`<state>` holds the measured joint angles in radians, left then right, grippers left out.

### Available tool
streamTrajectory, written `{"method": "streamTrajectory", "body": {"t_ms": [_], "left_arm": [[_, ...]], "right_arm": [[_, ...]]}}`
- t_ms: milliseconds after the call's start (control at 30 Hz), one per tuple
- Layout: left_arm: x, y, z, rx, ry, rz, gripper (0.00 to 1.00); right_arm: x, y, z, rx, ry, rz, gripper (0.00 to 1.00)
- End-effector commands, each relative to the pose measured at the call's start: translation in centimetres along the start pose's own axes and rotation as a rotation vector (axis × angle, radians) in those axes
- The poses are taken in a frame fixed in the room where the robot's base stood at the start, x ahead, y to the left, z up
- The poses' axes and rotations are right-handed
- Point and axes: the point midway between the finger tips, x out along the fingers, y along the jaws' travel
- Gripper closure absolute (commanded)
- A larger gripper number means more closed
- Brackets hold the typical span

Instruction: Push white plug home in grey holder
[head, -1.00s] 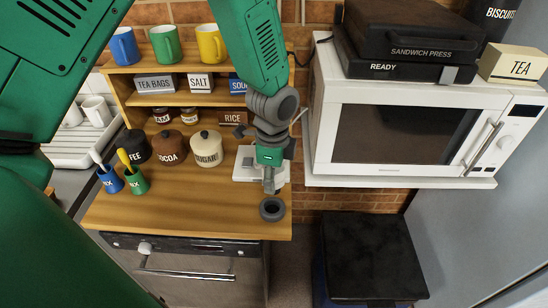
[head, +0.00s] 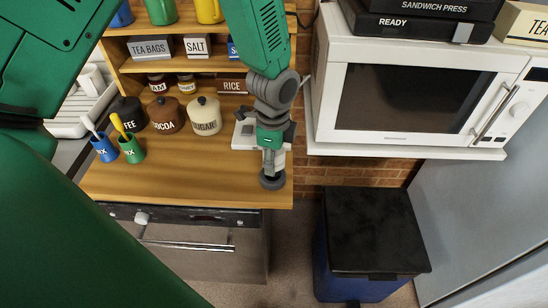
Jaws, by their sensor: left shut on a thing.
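My left gripper (head: 269,170) points down over the front right of the wooden counter, with its fingers shut. The white plug cannot be made out; what the fingers hold is hidden by them and the holder. The grey holder (head: 272,183) is a dark grey round ring on the counter near its front right corner. The fingertips are right at its top opening; I cannot tell how deep anything sits in it. My right gripper is not in view.
A white flat device (head: 243,137) lies just behind the gripper. Sugar (head: 204,118) and cocoa (head: 165,115) jars stand to the left. The white microwave (head: 420,92) is on a shelf at right. A black-lidded blue bin (head: 372,232) stands below.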

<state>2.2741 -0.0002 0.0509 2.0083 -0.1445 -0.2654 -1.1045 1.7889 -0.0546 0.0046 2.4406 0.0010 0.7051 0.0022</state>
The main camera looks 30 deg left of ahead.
Motion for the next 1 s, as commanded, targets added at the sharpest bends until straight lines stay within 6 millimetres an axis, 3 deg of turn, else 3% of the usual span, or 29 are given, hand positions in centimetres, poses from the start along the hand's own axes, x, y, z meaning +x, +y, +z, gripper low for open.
{"method": "streamTrajectory", "body": {"t_ms": [1000], "left_arm": [[-0.03,0.11,-0.19,-0.001,0.000,0.000,0.94]], "right_arm": [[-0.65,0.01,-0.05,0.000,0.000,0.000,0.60]]}}
